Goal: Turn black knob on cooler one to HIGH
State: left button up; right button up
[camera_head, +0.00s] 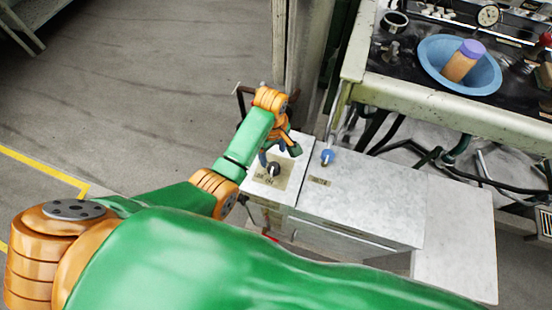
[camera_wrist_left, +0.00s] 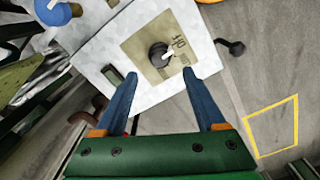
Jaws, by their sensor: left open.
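The black knob (camera_head: 273,168) sits on a beige label plate (camera_head: 284,180) on top of a white cooler (camera_head: 308,142). My left gripper (camera_head: 280,153) is over the plate, close to the knob. In the left wrist view its two blue fingers (camera_wrist_left: 160,76) are spread apart and empty, with the knob ahead between their lines. I cannot tell contact, but they look apart from it. My right gripper is not in view.
A blue knob (camera_head: 327,157) stands on the neighbouring white top (camera_head: 365,185). A metal bench (camera_head: 390,92) at the upper right holds a blue basin (camera_head: 431,67) with a purple-topped cylinder (camera_head: 462,62). Dark hoses (camera_head: 435,155) hang below it. Open floor lies left.

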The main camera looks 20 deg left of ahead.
aim_at(274, 166)
pick_arm(q)
jog(key=shift+w+d+f, duration=0.1)
jog(key=shift+f, duration=0.2)
notch_tip(274, 166, down, 6)
jog(key=shift+f+b, duration=0.1)
jog(key=shift+b, duration=1.1)
grip_shut()
